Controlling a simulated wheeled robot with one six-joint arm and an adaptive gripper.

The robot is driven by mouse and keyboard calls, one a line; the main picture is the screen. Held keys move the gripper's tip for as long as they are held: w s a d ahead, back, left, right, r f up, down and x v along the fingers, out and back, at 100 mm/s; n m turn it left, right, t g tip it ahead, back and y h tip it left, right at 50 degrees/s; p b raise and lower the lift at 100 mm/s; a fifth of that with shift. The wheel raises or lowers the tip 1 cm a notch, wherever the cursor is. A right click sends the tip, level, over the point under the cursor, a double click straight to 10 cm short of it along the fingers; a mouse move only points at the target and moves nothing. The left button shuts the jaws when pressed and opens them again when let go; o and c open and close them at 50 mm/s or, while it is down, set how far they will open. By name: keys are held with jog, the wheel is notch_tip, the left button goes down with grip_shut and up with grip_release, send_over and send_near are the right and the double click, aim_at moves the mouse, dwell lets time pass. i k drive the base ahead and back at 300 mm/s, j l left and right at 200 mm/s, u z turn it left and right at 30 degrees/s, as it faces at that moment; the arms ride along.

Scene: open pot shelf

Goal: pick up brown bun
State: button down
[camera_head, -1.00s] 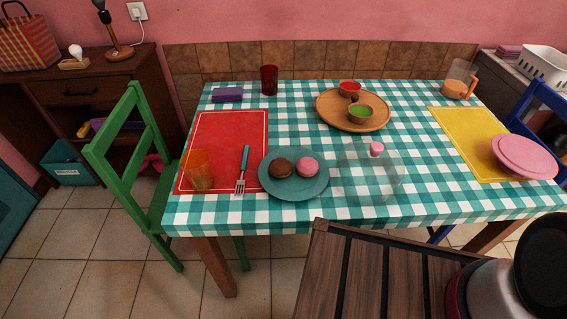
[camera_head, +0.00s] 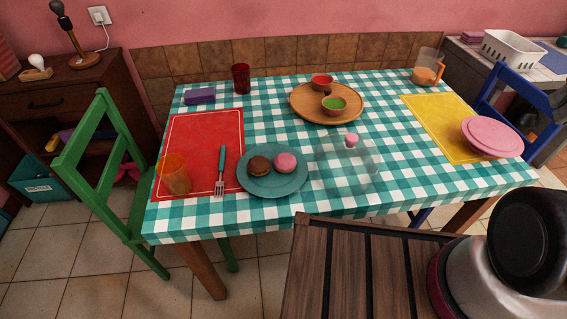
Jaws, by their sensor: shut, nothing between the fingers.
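The brown bun (camera_head: 259,167) sits on the left part of a teal plate (camera_head: 272,190) near the front edge of the table. A pink bun (camera_head: 285,162) is close to its right on the same plate. The brown bun is uncovered and its top is in plain view. My gripper is not in view; only a dark and grey rounded part of my arm shows at the bottom right, well apart from the plate.
A clear dome with a pink knob (camera_head: 351,141) stands right of the plate. A fork (camera_head: 221,172) and orange glass (camera_head: 174,174) are to its left on a red mat (camera_head: 205,128). A wooden slatted surface (camera_head: 335,275) lies in front; a green chair (camera_head: 105,185) is left.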

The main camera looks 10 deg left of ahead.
aim_at(258, 165)
jog(key=i+u, duration=0.1)
jog(key=u, duration=1.1)
